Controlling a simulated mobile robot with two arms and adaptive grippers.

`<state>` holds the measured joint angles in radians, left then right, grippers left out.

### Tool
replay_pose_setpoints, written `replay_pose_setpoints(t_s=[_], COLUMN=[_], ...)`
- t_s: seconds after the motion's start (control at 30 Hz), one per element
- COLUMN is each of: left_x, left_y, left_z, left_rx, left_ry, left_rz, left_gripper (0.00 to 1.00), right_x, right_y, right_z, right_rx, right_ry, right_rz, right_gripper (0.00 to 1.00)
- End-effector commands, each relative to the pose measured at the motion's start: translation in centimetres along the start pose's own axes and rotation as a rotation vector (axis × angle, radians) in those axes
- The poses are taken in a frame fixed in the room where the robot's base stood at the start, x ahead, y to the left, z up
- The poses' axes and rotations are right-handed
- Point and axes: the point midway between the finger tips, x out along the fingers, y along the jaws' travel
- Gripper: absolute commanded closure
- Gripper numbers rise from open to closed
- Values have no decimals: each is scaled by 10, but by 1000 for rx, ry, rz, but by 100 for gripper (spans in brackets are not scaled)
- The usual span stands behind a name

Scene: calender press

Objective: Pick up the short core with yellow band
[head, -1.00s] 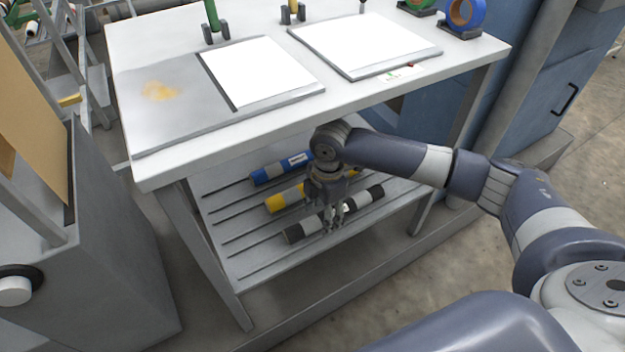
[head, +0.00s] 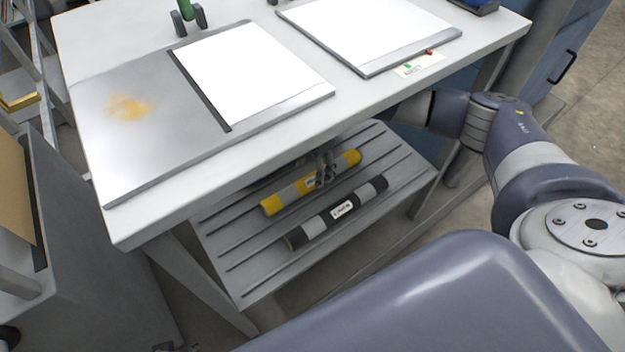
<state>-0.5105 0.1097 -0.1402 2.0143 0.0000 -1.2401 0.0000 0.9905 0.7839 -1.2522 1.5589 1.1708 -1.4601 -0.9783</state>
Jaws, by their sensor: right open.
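The core with yellow bands (head: 287,195), yellow and grey with a label, lies on the slatted lower shelf (head: 262,262) under the table. My right gripper (head: 324,181) reaches in beneath the tabletop and is open over the middle to right part of this core. Its fingers cover part of the core and label. I cannot tell whether they touch it. My left gripper is out of view.
A black and grey core (head: 342,210) lies in front, close to the yellow one. The tabletop (head: 370,98) overhangs the shelf and hides its back. The shelf front is clear. A grey cabinet (head: 95,270) stands left.

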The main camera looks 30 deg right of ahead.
Motion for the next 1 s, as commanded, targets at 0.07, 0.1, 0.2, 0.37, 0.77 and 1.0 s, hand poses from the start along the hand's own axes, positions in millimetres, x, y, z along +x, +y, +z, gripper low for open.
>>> replay_pose_setpoints(t_s=[0.07, 0.1, 0.2, 0.37, 0.77, 1.0], left_x=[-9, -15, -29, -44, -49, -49], left_y=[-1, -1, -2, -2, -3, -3], left_z=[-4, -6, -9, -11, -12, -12], left_rx=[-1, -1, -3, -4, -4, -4], left_ry=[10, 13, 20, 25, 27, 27], left_rz=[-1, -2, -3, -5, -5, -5], left_gripper=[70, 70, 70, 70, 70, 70], right_x=[12, 17, 28, 42, 44, 44], right_y=[0, 1, 1, 1, 1, 1], right_z=[-1, -1, -2, -2, -2, -2], right_rx=[0, 0, -1, 0, 0, 0], right_ry=[-1, -1, -1, -1, 0, 0], right_rz=[-2, -1, -2, -1, 0, 0], right_gripper=[42, 42, 42, 42, 62, 91])
